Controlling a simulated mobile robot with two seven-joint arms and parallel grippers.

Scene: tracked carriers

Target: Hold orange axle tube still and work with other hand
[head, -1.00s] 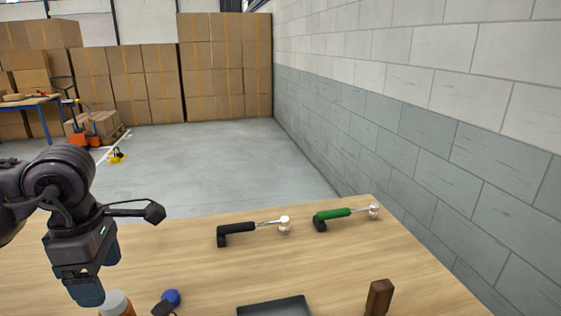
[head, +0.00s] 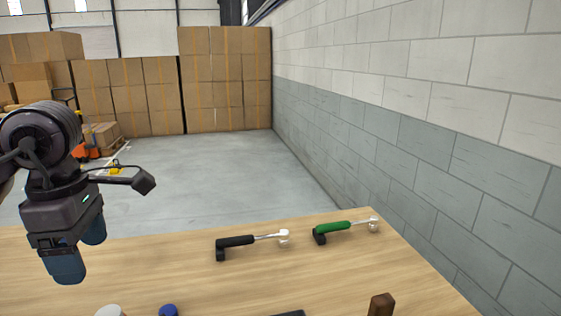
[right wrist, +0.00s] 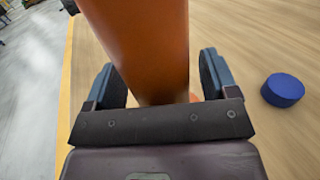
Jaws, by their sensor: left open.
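A thick orange tube (right wrist: 145,40) fills the upper middle of the right wrist view, between the fingers of my right gripper (right wrist: 162,82). Those fingers stand wide apart, with a narrow gap showing beside the tube, so they look open around it. Its far end is hidden by the gripper body. My left gripper (head: 78,256) is open and empty above the table at the left of the head view. Below and right of it, a white round top (head: 110,311) shows at the bottom edge; I cannot tell whether it belongs to the tube. My right gripper is outside the head view.
A blue round piece (head: 168,311) lies on the wooden table (head: 330,270) and shows in the right wrist view (right wrist: 283,90). Black-handled (head: 237,241) and green-handled (head: 333,227) tools lie at the back. A brown block (head: 381,305) and dark tray (head: 290,314) are in front.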

